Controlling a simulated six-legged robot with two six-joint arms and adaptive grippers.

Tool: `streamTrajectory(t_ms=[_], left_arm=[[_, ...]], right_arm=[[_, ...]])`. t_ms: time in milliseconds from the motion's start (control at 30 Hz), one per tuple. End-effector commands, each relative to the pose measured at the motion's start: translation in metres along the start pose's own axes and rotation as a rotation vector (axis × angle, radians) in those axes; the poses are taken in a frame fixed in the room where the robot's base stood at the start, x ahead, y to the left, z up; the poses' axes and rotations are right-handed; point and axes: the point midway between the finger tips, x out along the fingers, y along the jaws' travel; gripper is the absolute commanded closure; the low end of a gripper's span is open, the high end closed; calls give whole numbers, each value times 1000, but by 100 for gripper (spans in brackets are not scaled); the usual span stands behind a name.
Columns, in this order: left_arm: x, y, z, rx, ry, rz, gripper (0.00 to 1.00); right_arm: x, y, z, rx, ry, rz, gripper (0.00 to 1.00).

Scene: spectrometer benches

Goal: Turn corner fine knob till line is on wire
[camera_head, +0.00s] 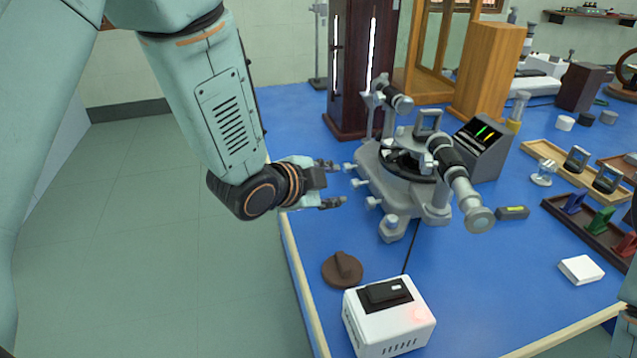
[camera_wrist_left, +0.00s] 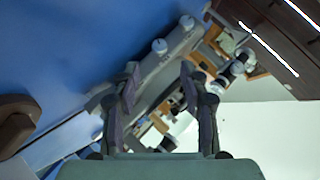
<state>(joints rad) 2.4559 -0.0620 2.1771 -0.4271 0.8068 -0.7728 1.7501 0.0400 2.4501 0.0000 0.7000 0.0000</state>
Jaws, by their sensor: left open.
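The grey spectrometer (camera_head: 432,196) stands on the blue bench, with its telescope (camera_head: 460,185) pointing to the front right. Several small pale knobs stick out along its left side, among them one nearest my gripper (camera_head: 349,167), a middle one (camera_head: 372,203) and one at the front corner (camera_head: 391,222). In the left wrist view, a knob (camera_wrist_left: 159,46) shows beyond the open fingers (camera_wrist_left: 160,82).
A white box (camera_head: 390,325) with a black top part and a brown round piece (camera_head: 342,271) lie at the front. A dark wooden cabinet (camera_head: 352,75) stands behind. Wooden trays (camera_head: 540,150) and small items fill the right. Floor is clear left of the bench edge.

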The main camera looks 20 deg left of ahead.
Motion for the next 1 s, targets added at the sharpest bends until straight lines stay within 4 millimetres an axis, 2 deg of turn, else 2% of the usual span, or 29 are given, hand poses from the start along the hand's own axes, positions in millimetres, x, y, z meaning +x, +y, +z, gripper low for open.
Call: streamTrajectory(t_ms=[100,333,1000], left_arm=[[-22,-1,0,-3,1,-1,55],[-45,0,0,0,0,0,55],[-49,0,0,1,1,1,55]], right_arm=[[0,0,0,0,0,0,60],[0,0,0,0,0,0,60],[0,0,0,0,0,0,60]])
